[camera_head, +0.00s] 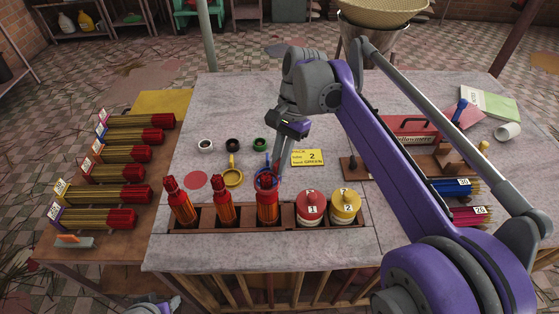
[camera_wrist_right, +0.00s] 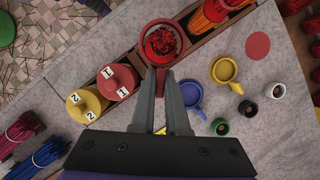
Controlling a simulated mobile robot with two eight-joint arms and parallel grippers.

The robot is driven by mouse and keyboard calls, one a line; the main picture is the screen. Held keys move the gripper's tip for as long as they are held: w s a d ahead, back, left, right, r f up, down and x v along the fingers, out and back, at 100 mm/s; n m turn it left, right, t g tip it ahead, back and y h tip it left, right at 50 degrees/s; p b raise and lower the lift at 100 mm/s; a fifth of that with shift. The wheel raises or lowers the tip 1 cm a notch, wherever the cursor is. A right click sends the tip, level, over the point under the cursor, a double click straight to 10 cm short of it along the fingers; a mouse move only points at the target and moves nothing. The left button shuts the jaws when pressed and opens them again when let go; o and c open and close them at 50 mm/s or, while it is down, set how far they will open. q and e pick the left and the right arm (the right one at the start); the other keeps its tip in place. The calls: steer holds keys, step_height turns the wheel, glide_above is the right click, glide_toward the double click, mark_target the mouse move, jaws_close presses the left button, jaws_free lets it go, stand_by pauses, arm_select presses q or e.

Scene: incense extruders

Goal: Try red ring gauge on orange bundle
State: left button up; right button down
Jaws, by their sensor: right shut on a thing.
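My right gripper (camera_wrist_right: 161,82) is shut on the handle of the red ring gauge (camera_wrist_right: 147,54). In the wrist view the ring encircles the red tips of an orange bundle (camera_wrist_right: 163,42); I cannot tell how far down it sits. In the head view this orange bundle (camera_head: 267,210) stands upright, third from the left in the wooden tray, with my right gripper (camera_head: 272,172) just above and behind it. Two more orange bundles (camera_head: 226,208) (camera_head: 182,206) stand to its left. Part of my left arm shows at the bottom edge; its jaws are unclear.
The blue ring gauge (camera_wrist_right: 191,92) and yellow ring gauge (camera_wrist_right: 224,70) lie behind the tray, by a flat red disc (camera_head: 195,180). Red jar (camera_head: 311,205) and yellow jar (camera_head: 345,205) stand to the right in the tray. Several small cups and a yellow card (camera_head: 310,158) lie behind.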

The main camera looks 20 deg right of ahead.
arm_select(q)
steer(key=shift+s+f+b, duration=0.2)
steer(key=shift+f+b, duration=0.95)
steer(key=shift+f, duration=0.05)
arm_select(e)
steer(key=shift+f, duration=2.05)
arm_select(q)
steer(key=shift+r, duration=0.1)
arm_select(e)
steer(key=shift+r, duration=0.1)
steer(key=shift+r+p, duration=1.9)
steer(key=shift+r, duration=0.6)
steer(key=shift+r+p, duration=1.8)
steer(key=shift+r, duration=0.95)
arm_select(q)
step_height(320, 180, up, 8)
steer(key=w, duration=0.2)
steer(key=shift+r, duration=0.15)
